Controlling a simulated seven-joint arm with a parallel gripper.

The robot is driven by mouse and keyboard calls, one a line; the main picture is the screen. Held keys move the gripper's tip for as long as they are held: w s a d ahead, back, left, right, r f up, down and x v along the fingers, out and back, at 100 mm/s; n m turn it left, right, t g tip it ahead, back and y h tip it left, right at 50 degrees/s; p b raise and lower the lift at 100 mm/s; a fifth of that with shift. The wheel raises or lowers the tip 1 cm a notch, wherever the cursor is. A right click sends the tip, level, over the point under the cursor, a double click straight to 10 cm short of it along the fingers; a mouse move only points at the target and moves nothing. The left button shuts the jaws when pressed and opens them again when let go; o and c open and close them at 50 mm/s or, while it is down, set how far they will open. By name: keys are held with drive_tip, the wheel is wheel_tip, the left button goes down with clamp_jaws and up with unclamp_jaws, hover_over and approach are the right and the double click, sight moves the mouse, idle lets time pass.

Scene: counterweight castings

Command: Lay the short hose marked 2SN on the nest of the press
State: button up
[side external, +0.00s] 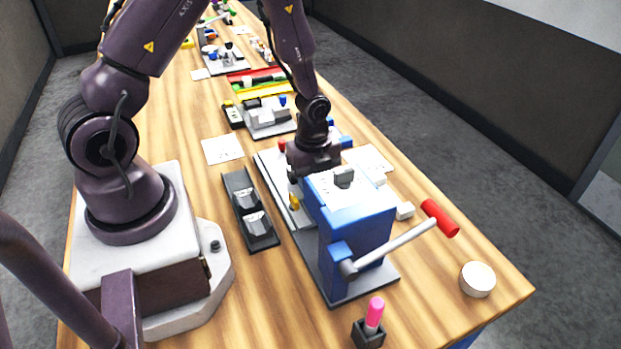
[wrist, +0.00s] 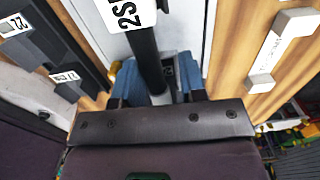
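The short black hose (wrist: 147,50) shows in the wrist view with a white label (wrist: 128,12), cropped to "2S". It looks large and close to the camera, its lower end between my fingers. My gripper (wrist: 157,92) appears shut on it; the contact is partly hidden. In the side view my gripper (side external: 308,176) is low, just behind the blue press (side external: 352,235), and the hose cannot be made out there. The press has a grey base and a lever with a red handle (side external: 440,218). Its nest is hidden from the side camera.
A pale board (side external: 272,178) lies beside and below my gripper. A dark rail (side external: 236,187) with two labelled castings stands left of the press. A pink-topped item (side external: 374,315) and a round pale disc (side external: 477,279) stand at the front. Several trays crowd the far table.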

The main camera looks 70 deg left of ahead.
drive_tip(key=shift+o, duration=0.8)
drive_tip(key=shift+s+f, duration=0.45)
drive_tip(key=shift+f, duration=0.05)
drive_tip(key=shift+s, duration=0.1)
drive_tip(key=shift+a, duration=0.1)
drive_tip(key=s+d+r+n+t+y, duration=0.2)
drive_tip(key=r+n, duration=0.6)
drive_tip(key=r, duration=1.7)
drive_tip(key=s+d+r+n+t+h, duration=0.2)
drive_tip(key=s+d+r+n, duration=0.3)
drive_tip(key=s+n, duration=0.4)
drive_tip(key=shift+r+n+t, duration=0.5)
drive_tip(key=shift+r+t, duration=0.2)
drive_tip(key=shift+r, duration=0.05)
